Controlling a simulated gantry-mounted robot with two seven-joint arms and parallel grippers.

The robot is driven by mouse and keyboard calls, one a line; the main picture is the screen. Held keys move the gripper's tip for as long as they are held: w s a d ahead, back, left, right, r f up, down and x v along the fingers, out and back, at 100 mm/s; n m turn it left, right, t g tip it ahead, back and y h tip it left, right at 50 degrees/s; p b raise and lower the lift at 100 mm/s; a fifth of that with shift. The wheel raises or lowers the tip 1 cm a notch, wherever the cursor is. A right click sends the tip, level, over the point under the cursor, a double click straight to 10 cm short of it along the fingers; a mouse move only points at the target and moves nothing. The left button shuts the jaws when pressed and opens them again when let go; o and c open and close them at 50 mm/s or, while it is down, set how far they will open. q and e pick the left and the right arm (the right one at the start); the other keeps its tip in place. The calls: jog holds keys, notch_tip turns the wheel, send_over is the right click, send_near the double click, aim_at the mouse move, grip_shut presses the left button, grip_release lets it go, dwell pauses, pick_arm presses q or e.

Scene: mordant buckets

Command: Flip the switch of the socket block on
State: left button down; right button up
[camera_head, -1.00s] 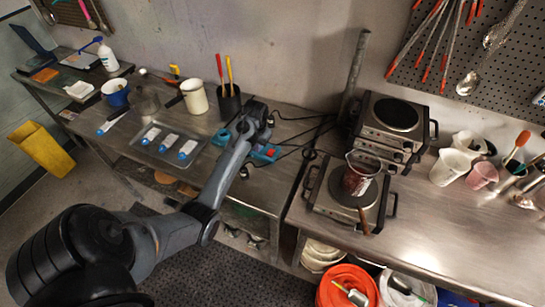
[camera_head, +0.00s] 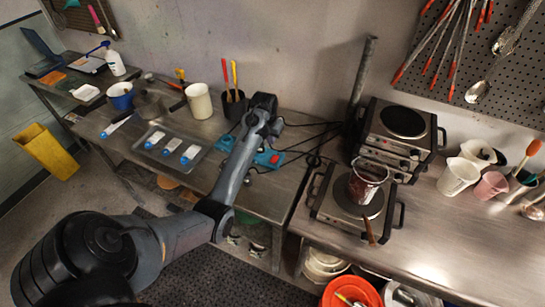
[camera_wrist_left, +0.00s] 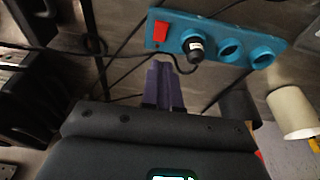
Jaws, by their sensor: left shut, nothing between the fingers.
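The teal socket block (camera_head: 264,158) lies on the left metal table, partly hidden behind my left arm in the head view. Its red switch (camera_head: 275,159) shows at its right end. In the left wrist view the block (camera_wrist_left: 211,34) shows at the top, with the red switch (camera_wrist_left: 160,31), a black plug (camera_wrist_left: 193,46) in one socket and two empty round sockets. Which way the switch is tipped I cannot tell. My left gripper (camera_head: 268,127) is over the block's area; its purple fingers (camera_wrist_left: 163,72) are shut and empty, apart from the switch in the picture. My right gripper is not in view.
Black cables (camera_head: 310,138) run from the block toward the hot plates (camera_head: 350,208). A black holder with tools (camera_head: 234,104) and a white cup (camera_head: 199,101) stand close behind the block. A tray of blue-and-white items (camera_head: 166,147) lies left of my arm.

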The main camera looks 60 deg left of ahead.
pick_arm(q)
send_over(274, 160)
jog(key=f, duration=0.8)
jog(key=shift+s+f, duration=0.25)
jog(key=shift+f, duration=0.15)
jog(key=shift+s+d+f, duration=0.1)
jog(key=shift+f, duration=0.8)
jog(key=shift+s+d+f, duration=0.1)
jog(key=shift+f, duration=0.8)
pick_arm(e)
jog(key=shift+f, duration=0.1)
